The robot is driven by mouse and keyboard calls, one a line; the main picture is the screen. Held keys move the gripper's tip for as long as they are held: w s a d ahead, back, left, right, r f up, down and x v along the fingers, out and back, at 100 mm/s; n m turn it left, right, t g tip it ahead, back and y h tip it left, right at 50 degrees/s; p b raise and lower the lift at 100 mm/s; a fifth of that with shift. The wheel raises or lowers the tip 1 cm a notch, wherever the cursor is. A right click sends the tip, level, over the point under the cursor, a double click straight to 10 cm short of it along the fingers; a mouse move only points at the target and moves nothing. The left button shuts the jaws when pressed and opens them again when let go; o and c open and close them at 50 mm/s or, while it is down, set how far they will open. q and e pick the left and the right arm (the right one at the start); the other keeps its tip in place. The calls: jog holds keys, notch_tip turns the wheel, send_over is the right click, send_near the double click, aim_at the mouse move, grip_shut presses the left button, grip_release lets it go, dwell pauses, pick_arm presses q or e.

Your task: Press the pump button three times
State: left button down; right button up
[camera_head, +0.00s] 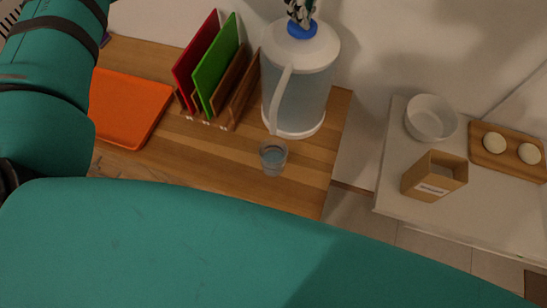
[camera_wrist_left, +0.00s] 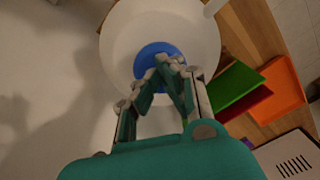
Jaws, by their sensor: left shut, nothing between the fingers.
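The pump dispenser is a clear jug (camera_head: 300,75) with a white lid (camera_head: 325,42), a white spout and a blue pump button (camera_head: 302,29) on top. It stands on the wooden counter near its right edge. My left gripper (camera_head: 300,14) is shut and empty, with its fingertips right at the button. In the left wrist view the closed fingertips (camera_wrist_left: 168,60) lie over the blue button (camera_wrist_left: 148,58), hiding part of it. I cannot tell whether they touch it. A small glass (camera_head: 273,157) with some bluish liquid stands below the spout. My right gripper is not in view.
A wooden rack (camera_head: 222,118) with red and green boards stands left of the dispenser, and an orange tray (camera_head: 125,105) lies farther left. At right, a white surface holds a bowl (camera_head: 431,118), a brown box (camera_head: 433,178) and a wooden board (camera_head: 505,155). Counter around the glass is clear.

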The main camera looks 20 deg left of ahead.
pick_arm(q)
jog(key=shift+r+p, duration=1.3)
jog(key=shift+r, duration=0.9)
jog(key=shift+f, duration=0.15)
jog(key=shift+f+b, duration=1.6)
jog(key=shift+f, duration=0.5)
jog(key=shift+r+p, duration=1.3)
jog(key=shift+r, duration=0.9)
